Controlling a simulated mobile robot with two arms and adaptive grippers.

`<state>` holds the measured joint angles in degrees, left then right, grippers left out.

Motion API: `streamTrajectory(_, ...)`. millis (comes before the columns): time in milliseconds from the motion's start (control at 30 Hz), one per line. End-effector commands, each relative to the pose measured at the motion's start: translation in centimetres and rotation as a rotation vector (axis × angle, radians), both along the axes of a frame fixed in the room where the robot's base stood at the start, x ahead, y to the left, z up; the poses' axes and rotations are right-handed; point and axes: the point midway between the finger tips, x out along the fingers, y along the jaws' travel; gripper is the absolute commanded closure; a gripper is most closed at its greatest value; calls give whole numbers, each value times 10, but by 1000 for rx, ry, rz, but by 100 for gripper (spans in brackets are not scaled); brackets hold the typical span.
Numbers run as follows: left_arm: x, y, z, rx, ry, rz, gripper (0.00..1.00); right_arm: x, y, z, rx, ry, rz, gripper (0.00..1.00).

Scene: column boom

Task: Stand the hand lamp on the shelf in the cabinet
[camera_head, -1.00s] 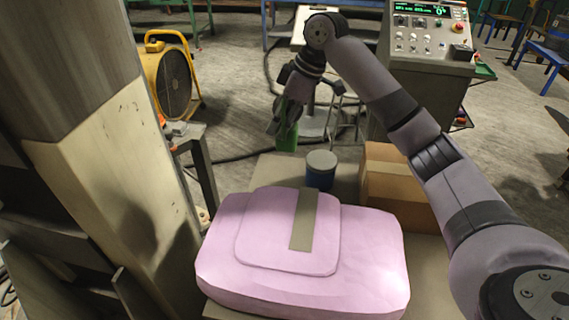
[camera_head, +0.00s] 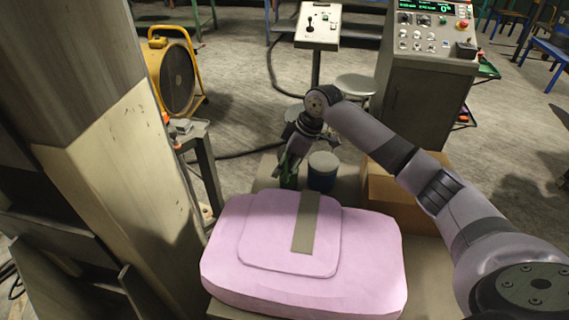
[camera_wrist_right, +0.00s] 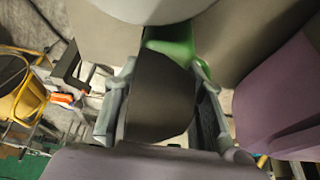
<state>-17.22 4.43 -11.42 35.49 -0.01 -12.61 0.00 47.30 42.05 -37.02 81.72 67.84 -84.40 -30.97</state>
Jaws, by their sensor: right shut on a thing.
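My right gripper (camera_head: 296,150) is shut on a green thing (camera_head: 288,176), likely the hand lamp. It holds it low at the left of the blue tin, behind the pink case; I cannot tell whether it touches the surface below. In the right wrist view the fingers (camera_wrist_right: 162,108) stand on both sides of a dark part, with a green part (camera_wrist_right: 175,45) beyond it. No shelf compartment shows clearly; I cannot tell whether the tall wooden panel (camera_head: 115,150) at the left belongs to the cabinet. My left gripper is not in view.
A pink case (camera_head: 270,245) lies in front. A blue tin with a grey lid (camera_head: 322,172) and a cardboard box (camera_head: 392,192) stand behind it. A yellow fan (camera_head: 172,75) is at the back left, control consoles (camera_head: 430,75) at the back.

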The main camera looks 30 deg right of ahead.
Motion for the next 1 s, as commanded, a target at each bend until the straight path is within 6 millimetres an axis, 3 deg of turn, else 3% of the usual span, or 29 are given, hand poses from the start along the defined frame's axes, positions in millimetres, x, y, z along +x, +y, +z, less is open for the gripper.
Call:
streamTrajectory(200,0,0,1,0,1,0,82,0,0,-2,1,-1,0,100)
streamTrajectory(233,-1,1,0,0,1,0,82,0,0,-3,1,-1,0,61)
streamTrajectory(500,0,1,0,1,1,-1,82,0,0,-2,0,0,0,43)
streamTrajectory(833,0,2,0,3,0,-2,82,0,0,0,0,0,0,43)
streamTrajectory(1000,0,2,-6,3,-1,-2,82,-3,-7,17,-1,-2,-2,43)
